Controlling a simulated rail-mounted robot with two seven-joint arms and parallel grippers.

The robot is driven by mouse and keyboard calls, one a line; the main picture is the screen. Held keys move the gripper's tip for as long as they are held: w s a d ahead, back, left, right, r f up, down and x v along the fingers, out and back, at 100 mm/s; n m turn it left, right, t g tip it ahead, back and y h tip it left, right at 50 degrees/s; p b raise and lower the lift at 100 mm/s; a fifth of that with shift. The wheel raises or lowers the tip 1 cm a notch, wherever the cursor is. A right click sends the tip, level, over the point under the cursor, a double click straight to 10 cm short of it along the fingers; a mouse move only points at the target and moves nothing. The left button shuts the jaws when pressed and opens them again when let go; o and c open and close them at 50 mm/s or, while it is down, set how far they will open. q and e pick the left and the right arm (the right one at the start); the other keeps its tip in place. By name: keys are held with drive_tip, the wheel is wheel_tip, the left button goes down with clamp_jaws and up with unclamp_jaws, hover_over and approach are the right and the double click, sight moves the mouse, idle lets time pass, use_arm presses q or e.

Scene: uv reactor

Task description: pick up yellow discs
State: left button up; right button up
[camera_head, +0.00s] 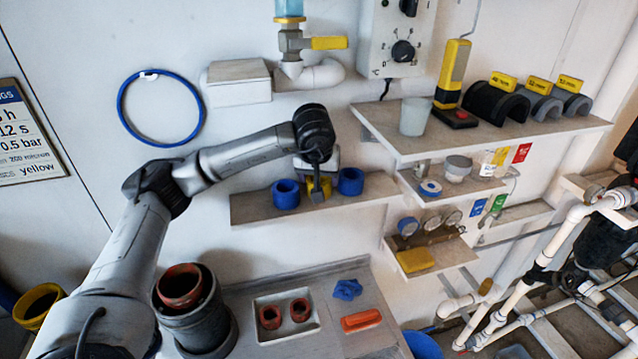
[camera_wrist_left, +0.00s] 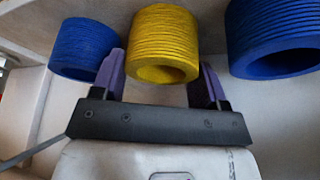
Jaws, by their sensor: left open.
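The yellow discs (camera_wrist_left: 165,45) form a ribbed stack with a round hole, between two blue stacks in the left wrist view. In the head view the yellow stack (camera_head: 319,188) sits on the wall shelf, largely hidden behind my left gripper. My left gripper (camera_wrist_left: 160,82) is open, with one purple-tipped finger on each side of the yellow stack. I cannot tell whether the fingers touch it. A blue stack (camera_wrist_left: 82,48) stands left of the gripper and another blue stack (camera_wrist_left: 275,38) stands right of it. My right gripper is not in view.
The narrow wall shelf (camera_head: 245,208) carries the stacks, with bare board at its left end. A larger shelf (camera_head: 400,150) with a cup (camera_head: 414,116) juts out to the right. Below is a bench with a white tray (camera_head: 263,332) and an orange block (camera_head: 361,320).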

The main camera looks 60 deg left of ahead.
use_arm(q)
drive_tip(key=shift+f, duration=0.2)
drive_tip(key=shift+c, duration=0.3)
drive_tip(key=c, duration=0.5)
drive_tip(key=shift+r, duration=0.1)
